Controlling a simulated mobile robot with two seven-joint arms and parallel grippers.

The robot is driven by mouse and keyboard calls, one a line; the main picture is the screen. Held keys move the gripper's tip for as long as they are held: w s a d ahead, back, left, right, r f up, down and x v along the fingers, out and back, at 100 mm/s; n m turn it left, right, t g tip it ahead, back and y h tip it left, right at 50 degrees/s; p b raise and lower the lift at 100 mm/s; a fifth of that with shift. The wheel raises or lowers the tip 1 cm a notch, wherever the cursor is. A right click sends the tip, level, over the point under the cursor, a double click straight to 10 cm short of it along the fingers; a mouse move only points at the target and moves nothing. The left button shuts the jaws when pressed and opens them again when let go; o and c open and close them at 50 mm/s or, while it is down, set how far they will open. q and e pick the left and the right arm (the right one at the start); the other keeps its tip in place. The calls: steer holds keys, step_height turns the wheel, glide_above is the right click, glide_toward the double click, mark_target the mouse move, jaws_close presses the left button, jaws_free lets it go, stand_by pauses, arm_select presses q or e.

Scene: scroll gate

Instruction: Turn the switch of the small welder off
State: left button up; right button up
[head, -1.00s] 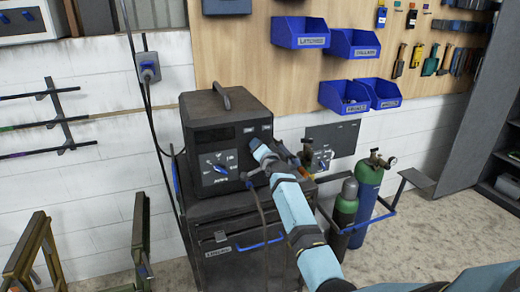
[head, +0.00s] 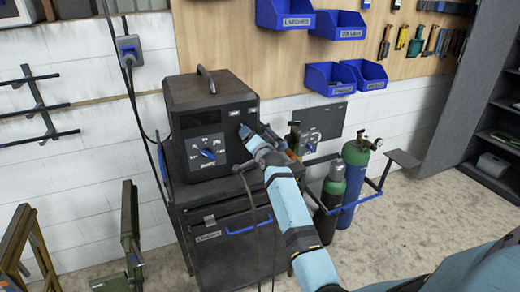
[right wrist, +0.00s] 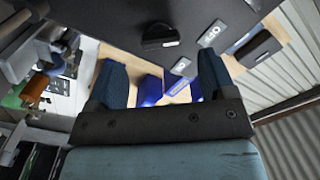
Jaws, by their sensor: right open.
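The small welder (head: 208,92) is a dark grey box with a top handle, standing on a dark cabinet. Its front has a panel with a blue dial (head: 207,154) and small light labels at the upper right. My right gripper (head: 244,131) is at the right part of that front, just below the labels; contact cannot be told. In the right wrist view the right gripper (right wrist: 160,78) has its fingers spread with nothing between them. A black switch-like part (right wrist: 160,34) sits on the dark face beyond the fingers, near I/O-like markings (right wrist: 210,35). My left gripper is out of view.
A cable hangs before the cabinet (head: 228,250). Gas cylinders (head: 356,180) stand right of it. Blue bins (head: 330,78) hang on the wooden wall panel. A wall socket (head: 131,50) with a plugged cable is at the left.

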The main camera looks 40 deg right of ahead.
steer(key=v, duration=0.8)
steer(key=shift+b, duration=0.45)
